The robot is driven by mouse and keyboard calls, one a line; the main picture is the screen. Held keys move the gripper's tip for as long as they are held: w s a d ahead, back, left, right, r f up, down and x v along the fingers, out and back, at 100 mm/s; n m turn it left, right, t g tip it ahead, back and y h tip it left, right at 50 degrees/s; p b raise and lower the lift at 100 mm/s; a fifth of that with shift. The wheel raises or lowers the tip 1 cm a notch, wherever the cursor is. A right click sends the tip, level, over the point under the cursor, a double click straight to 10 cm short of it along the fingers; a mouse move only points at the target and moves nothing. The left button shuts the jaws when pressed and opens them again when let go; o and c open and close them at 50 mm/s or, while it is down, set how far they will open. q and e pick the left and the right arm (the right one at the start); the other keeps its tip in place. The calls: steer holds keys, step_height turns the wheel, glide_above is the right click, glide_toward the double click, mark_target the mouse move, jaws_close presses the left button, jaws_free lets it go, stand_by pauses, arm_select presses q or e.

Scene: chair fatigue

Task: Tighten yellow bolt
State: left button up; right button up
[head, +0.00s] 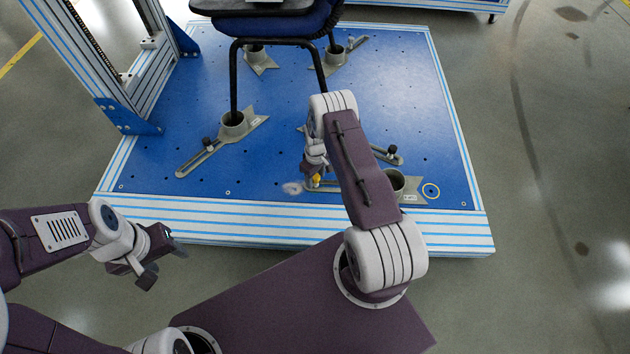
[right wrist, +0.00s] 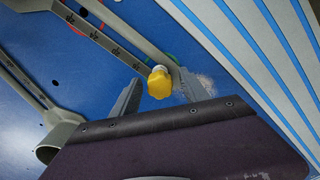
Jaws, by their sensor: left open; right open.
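The yellow bolt (head: 317,181) has a knob head and stands at the left end of a slotted grey bracket near the platform's front edge. My right gripper (head: 314,168) is open over the bolt; the fingers show gaps on both sides, and touch cannot be told.
The blue platform (head: 270,160) has blue-white striped edges. A chair (head: 270,22) stands on it, one leg in a grey cup bracket (head: 232,125). Other slotted brackets with black knobs (head: 389,149) lie around. A metal frame (head: 120,75) rises at the left. Floor at right is clear.

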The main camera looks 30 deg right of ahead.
steer(key=shift+n, duration=0.3)
jaws_close()
steer(key=m, duration=0.4)
steer(key=m, duration=0.4)
jaws_free()
